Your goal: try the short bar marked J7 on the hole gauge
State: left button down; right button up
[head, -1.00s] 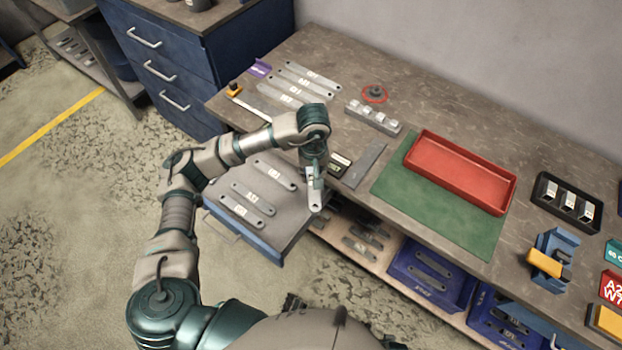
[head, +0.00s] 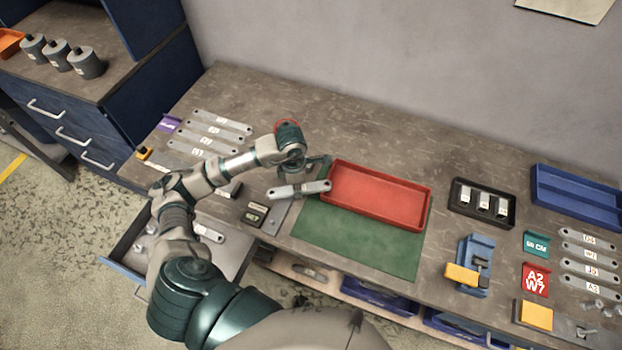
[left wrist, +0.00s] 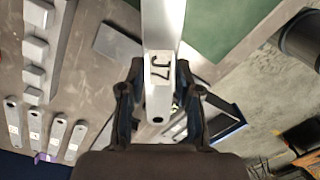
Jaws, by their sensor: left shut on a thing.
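The short bar (head: 298,190) is pale metal with a hole at its end, and its J7 label reads clearly in the left wrist view (left wrist: 163,30). My left gripper (head: 318,170) is shut on it; in the left wrist view, the two dark fingers (left wrist: 160,102) flank it near the labelled end. The bar is held over the bench, by the left end of the red tray. A strip of raised grey blocks (left wrist: 36,50), possibly the hole gauge, shows at the left of the wrist view; my arm hides it in the head view. My right gripper is out of view.
The red tray (head: 430,205) lies on a green mat (head: 370,245). A flat grey plate (head: 277,217) and a small dark block (head: 257,213) lie left of the mat. Long bars (head: 222,122) lie at the back left. An open drawer (head: 130,240) sticks out below.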

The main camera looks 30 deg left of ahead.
aim_at(280, 190)
pick_arm(q)
jog(key=n, duration=0.2)
jog(key=s+a+n+p, duration=0.1)
jog(key=n, duration=0.2)
jog(key=s+a+n+p, duration=0.1)
jog(key=n, duration=0.2)
jog(key=shift+a+r, duration=0.1)
jog(key=shift+r, duration=0.2)
jog(key=n, duration=0.1)
jog(key=s+a+n+p, duration=0.1)
jog(key=n, duration=0.1)
jog(key=shift+a, duration=0.2)
jog(key=shift+w+a+f+n, duration=0.1)
jog(key=shift+a+f+n, duration=0.15)
jog(key=shift+f+n, duration=0.1)
jog(key=shift+a+f+b, duration=0.1)
jog(key=shift+f+b, duration=0.45)
jog(key=shift+d+f+b, duration=0.15)
jog(key=shift+f+b, duration=0.3)
jog(key=shift+f, duration=0.15)
jog(key=shift+d+f+b, duration=0.15)
jog(key=shift+f+b, duration=0.25)
jog(key=shift+f, duration=0.45)
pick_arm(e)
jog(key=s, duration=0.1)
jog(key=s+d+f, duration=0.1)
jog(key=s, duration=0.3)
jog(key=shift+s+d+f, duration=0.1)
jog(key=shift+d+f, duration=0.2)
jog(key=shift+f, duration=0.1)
